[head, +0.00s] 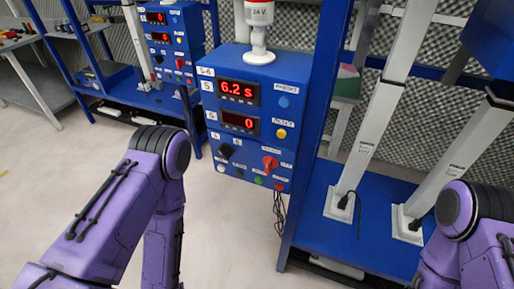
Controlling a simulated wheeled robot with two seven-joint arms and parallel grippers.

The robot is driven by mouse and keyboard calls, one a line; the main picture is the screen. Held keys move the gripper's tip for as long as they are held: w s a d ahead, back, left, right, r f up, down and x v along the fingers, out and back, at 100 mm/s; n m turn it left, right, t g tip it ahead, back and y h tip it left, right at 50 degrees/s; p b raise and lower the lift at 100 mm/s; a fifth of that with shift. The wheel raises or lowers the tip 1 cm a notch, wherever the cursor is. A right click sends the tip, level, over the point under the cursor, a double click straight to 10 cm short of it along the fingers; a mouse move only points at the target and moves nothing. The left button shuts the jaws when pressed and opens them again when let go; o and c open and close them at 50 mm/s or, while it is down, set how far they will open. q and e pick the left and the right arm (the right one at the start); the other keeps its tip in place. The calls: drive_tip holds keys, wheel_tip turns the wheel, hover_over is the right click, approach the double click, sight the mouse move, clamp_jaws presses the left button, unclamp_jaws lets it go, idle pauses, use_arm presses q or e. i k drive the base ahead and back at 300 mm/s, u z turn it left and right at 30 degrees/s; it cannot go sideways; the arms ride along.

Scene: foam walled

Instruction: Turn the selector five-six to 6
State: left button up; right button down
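A blue control box (246,178) stands near the middle, with a label reading like "5-6" or "S-6" (205,71) at its upper left corner. A black knob (227,151) sits low on its left side, with small labels around it too small to read surely. A red knob (270,163) sits to its right. I cannot tell which knob is the selector or where either points. My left arm bends down left of the box and my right arm is at the lower right; both grippers are out of the picture.
The box has red displays reading 6.2 s (238,91) and 0 (240,123), a blue button (284,102), a yellow button (281,133) and a lamp (259,12) on top. A similar box (173,45) stands behind left. Blue shelving (318,225) is on the right.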

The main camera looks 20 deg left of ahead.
sight(226, 150)
drive_tip(key=u, duration=1.55)
drive_tip(key=k, duration=0.55)
drive_tip(key=z, duration=1.65)
